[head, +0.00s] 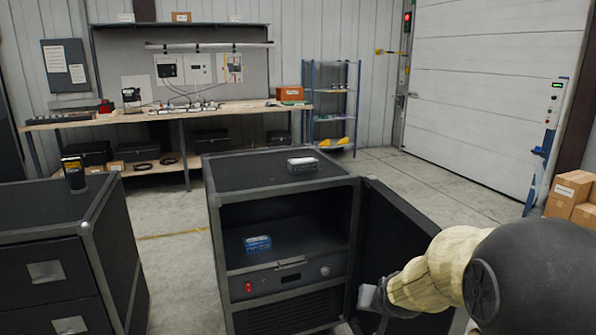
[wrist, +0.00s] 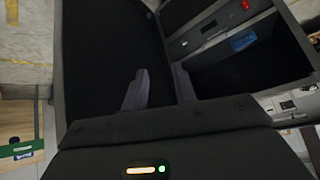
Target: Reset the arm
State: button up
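My arm comes in from the right in the head view, with a cream-covered section and a large dark rounded part. My gripper (head: 370,297) is low in front of the cabinet's open door (head: 402,245). In the wrist view its two grey fingers (wrist: 160,86) stand apart with nothing visible between them but the dark door panel behind (wrist: 100,65). I cannot tell whether a finger touches the door. The black cabinet (head: 280,265) has an open compartment with a blue box (head: 257,243) inside. The blue box also shows in the wrist view (wrist: 242,42).
A grey device (head: 302,165) lies on the cabinet top. A drawer unit (head: 45,270) with a yellow-black handheld device (head: 74,172) stands at left. A workbench (head: 200,112) and shelf rack (head: 332,105) are behind. Cardboard boxes (head: 570,195) are at right. Floor before the roller door is clear.

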jog(key=s+a+f+n+g, duration=0.1)
jog(key=s+a+f+g, duration=0.15)
jog(key=s, duration=0.65)
jog(key=s+a+f+n+g, duration=0.1)
jog(key=s+f+n+g, duration=0.15)
jog(key=s, duration=0.75)
notch_tip(320, 180, up, 23)
jog(key=p, duration=2.2)
jog(key=shift+w+d+f+m+p, duration=0.15)
jog(key=shift+w+f+m+p, duration=0.05)
jog(key=shift+w+m+p, duration=0.25)
jog(key=shift+w, duration=0.1)
jog(key=shift+s, duration=0.25)
jog(key=shift+w, duration=0.15)
